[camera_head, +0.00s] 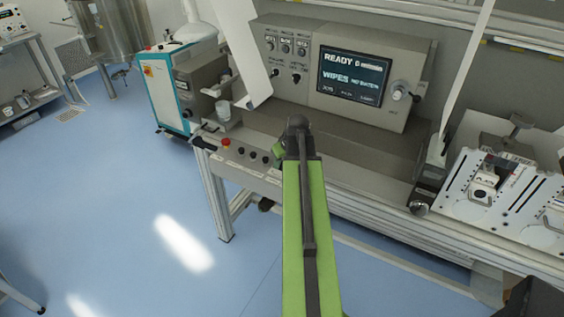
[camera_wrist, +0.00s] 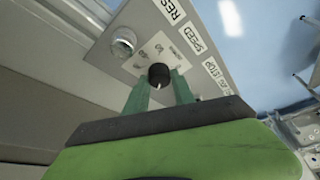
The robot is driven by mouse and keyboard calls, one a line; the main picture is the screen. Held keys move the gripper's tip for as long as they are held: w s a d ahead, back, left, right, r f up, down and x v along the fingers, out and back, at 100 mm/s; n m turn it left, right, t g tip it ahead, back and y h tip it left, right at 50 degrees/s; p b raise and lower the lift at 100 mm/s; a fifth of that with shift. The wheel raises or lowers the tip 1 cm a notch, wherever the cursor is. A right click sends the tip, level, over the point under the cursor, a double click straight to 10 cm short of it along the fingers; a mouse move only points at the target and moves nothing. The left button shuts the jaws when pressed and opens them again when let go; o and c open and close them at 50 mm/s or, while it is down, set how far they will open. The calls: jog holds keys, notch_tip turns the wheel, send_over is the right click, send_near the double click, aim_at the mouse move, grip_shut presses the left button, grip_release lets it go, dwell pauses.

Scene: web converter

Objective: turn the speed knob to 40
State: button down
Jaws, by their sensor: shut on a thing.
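The speed knob (camera_wrist: 158,74) is a small black round knob on a grey panel in the wrist view, beside a label reading SPEED (camera_wrist: 201,43). A short pale mark shows on the knob's near side. Small scale marks surround it, too small to read surely. My gripper (camera_wrist: 160,82) has its two green fingers on either side of the knob and is shut on it. In the head view my green arm reaches to the machine's front panel. My gripper (camera_head: 280,149) shows only in part there, and the knob under it is hidden.
A silver round control (camera_wrist: 123,42) sits close by on the same panel. In the head view a red button (camera_head: 226,143) and dark knobs (camera_head: 253,154) line the front edge left of my gripper. A display (camera_head: 354,76) reading READY stands behind.

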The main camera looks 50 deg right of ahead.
jog(key=m, duration=0.2)
jog(key=m+h, duration=0.1)
jog(key=m, duration=0.1)
jog(key=shift+a+g+h, duration=0.15)
jog(key=shift+g+h, duration=0.15)
jog(key=m+g+h, duration=0.1)
jog(key=m, duration=0.3)
jog(key=shift+w, duration=0.1)
jog(key=m+g, duration=0.1)
jog(key=m, duration=0.3)
jog(key=shift+w+g, duration=0.15)
jog(key=shift+g, duration=0.25)
jog(key=shift+a+m+g+h, duration=0.1)
jog(key=shift+m+g+h, duration=0.45)
jog(key=shift+m, duration=1.65)
jog(key=shift+g+y, duration=0.25)
jog(key=c, duration=1.1)
grip_release()
